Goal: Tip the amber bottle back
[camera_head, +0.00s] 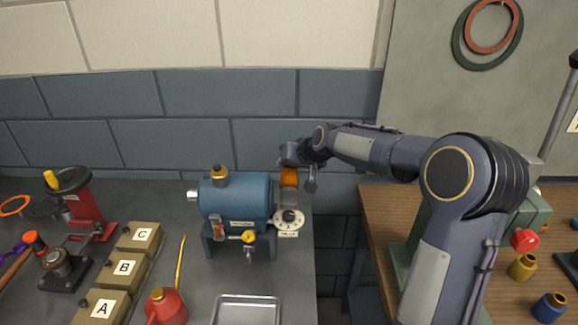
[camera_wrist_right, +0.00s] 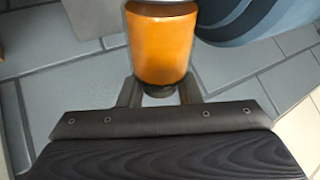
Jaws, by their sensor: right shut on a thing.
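The amber bottle (camera_head: 289,178) shows as a small orange cylinder at the right end of the blue casing, above a pale, clear-looking part. It also fills the top middle of the right wrist view (camera_wrist_right: 160,45). My right gripper (camera_wrist_right: 159,92) is shut on a dark, narrow end of the bottle, with one finger on each side. In the head view the right gripper (camera_head: 295,160) reaches the bottle from above and the right. The bottle's far end is cut off in the wrist view. My left gripper is not in view.
The blue casing (camera_head: 235,195) stands on the grey bench, with a white dial (camera_head: 289,219) at its right end. A metal tray (camera_head: 246,311), a red oil can (camera_head: 166,304) and lettered boxes (camera_head: 124,267) lie in front and left. A tiled wall (camera_head: 265,140) is behind.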

